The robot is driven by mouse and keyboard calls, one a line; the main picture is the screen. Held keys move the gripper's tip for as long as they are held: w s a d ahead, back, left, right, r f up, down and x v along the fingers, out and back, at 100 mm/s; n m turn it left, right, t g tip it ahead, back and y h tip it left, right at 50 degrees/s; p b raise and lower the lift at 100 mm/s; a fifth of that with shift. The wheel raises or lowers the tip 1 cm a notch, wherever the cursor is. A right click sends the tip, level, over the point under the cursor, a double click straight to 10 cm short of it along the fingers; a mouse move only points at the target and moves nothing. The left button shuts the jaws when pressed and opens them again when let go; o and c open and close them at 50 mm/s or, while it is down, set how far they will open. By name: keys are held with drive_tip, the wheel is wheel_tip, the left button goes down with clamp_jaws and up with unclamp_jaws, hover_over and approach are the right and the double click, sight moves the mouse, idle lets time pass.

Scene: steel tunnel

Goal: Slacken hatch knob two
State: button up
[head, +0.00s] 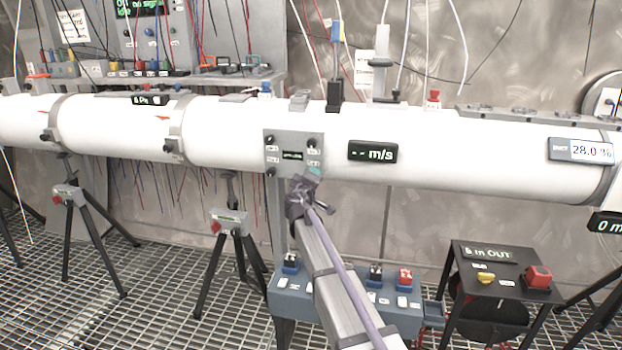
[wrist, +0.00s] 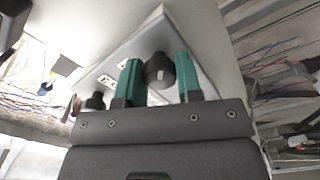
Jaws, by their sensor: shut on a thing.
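The hatch (head: 291,150) is a grey plate on the white tube, with dark knobs near its corners and a small dark display in the middle. Its upper left knob (head: 270,139), upper right knob (head: 312,142) and lower left knob (head: 270,172) show in the head view. My gripper (head: 313,174) covers the lower right corner. In the wrist view my gripper (wrist: 158,60) has its green fingers shut on a dark round knob (wrist: 160,72) with a pale mark. Another dark knob (wrist: 95,101) is left of the fingers. The knob labels are too small to read.
A dark m/s display (head: 372,152) is on the tube right of the hatch. A blue-grey control box (head: 292,297) stands below, and a black stand with a red button (head: 538,277) is at the right. Tripods (head: 231,222) stand left on the grating.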

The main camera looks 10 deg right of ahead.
drive_tip(key=n, duration=0.5)
drive_tip(key=shift+n, duration=0.3)
drive_tip(key=n, duration=0.4)
drive_tip(key=shift+f, duration=0.1)
drive_tip(key=n, duration=0.5)
drive_tip(key=shift+n, duration=0.4)
drive_tip(key=n, duration=0.5)
drive_tip(key=o, duration=0.9)
drive_tip(key=shift+o, duration=0.2)
drive_tip(key=shift+s, duration=0.1)
